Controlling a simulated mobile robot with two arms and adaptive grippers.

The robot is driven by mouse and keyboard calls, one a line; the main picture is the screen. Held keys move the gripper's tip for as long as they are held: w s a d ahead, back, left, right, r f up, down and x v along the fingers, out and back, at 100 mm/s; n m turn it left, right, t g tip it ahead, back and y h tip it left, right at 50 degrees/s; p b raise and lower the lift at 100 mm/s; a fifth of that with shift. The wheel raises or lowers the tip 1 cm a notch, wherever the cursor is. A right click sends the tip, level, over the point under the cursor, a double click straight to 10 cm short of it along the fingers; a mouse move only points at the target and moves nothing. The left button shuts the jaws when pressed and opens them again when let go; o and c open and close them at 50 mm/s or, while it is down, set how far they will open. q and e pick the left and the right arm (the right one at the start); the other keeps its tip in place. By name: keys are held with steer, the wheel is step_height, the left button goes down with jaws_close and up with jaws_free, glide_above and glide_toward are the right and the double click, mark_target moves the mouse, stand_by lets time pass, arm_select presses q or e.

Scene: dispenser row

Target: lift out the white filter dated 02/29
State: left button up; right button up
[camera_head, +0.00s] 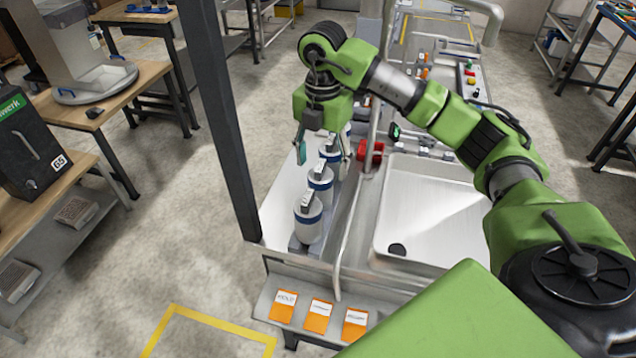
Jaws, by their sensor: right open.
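The nearest filter (308,222) and the middle filter (320,188) are clear of the fingers. A farther filter (329,154) stands between or just behind the open fingers of my right gripper (323,152); I cannot tell if they touch it. Part of another white one shows behind it, mostly covered by the gripper. No date is readable on any filter, so I cannot tell which is 02/29. My left gripper is not in view.
A dark post (222,120) rises left of the row. A curved metal pipe (352,215) runs right of it, before the sink (430,215). A red part (370,154) sits close to the gripper. Orange labelled cards (318,316) lie on the front shelf.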

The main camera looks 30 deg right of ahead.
mark_target(321, 188)
step_height(321, 188, down, 4)
steer(key=shift+s+r+p, duration=0.1)
steer(key=shift+r+p, duration=0.15)
steer(key=shift+p, duration=0.05)
steer(key=shift+f, duration=0.3)
step_height(321, 188, down, 4)
steer(key=p, duration=0.2)
steer(key=shift+p, duration=0.3)
steer(key=shift+w+f, duration=0.2)
steer(key=shift+f, duration=0.3)
steer(key=shift+c, duration=0.2)
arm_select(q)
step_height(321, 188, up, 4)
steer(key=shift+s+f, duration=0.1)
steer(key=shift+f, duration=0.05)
arm_select(e)
steer(key=c, duration=1.3)
